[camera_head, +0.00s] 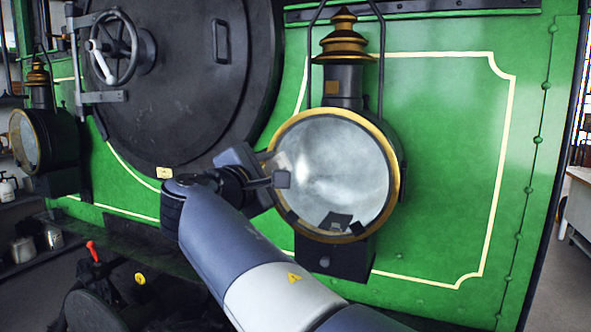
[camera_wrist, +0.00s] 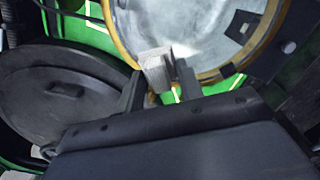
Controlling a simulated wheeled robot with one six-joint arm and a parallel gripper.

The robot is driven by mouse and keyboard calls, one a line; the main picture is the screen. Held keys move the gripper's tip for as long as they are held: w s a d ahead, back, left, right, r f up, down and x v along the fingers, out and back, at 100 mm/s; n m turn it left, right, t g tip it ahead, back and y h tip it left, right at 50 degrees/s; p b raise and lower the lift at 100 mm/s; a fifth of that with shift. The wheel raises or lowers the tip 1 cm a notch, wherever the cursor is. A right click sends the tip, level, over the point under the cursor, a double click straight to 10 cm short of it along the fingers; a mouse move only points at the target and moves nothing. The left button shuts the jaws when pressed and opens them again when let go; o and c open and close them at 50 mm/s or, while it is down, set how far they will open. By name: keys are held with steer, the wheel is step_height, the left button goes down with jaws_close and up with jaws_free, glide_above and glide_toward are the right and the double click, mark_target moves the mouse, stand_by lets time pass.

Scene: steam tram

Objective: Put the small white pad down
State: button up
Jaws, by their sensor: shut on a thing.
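The small white pad (camera_wrist: 155,66) is pinched between the two dark fingers of my gripper (camera_wrist: 155,90) in the wrist view, its pale end standing out beyond them. In the head view my gripper (camera_head: 272,180) is at the left part of the large lamp's face, and the pad (camera_head: 284,161) shows only faintly against the glass. The brass-rimmed lamp (camera_head: 345,175) has a cloudy glass; it also fills the top of the wrist view (camera_wrist: 185,25). I cannot tell whether the pad touches the glass.
The green tram front (camera_head: 450,170) stands close ahead, with a round black door (camera_head: 180,80) and handwheel (camera_head: 115,48). A second lamp (camera_head: 42,140) is at left. A dark ledge (camera_head: 130,235) runs below. Shelves with canisters (camera_head: 22,248) are far left; a pale table (camera_head: 580,200) is far right.

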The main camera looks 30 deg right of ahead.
stand_by(0.3)
steer(key=w+a+f, duration=0.1)
steer(key=w+f, duration=0.2)
steer(key=f, duration=0.3)
steer(key=w+f, duration=0.3)
steer(key=f, duration=0.3)
steer(key=a+f+n+t+y, duration=0.2)
steer(key=a+f+y, duration=0.1)
steer(key=f, duration=0.7)
steer(key=s+a+f+n+t+y, duration=0.1)
steer(key=a+f+n+t+y, duration=0.1)
steer(key=f, duration=0.9)
steer(key=a+f+n+t+y, duration=0.2)
steer(key=a+f+n+y, duration=0.1)
steer(key=f, duration=0.7)
steer(key=shift+s+a+f+y, duration=0.25)
steer(key=shift+a+f+y, duration=0.15)
steer(key=shift+y, duration=0.1)
steer(key=shift+w+d, duration=0.1)
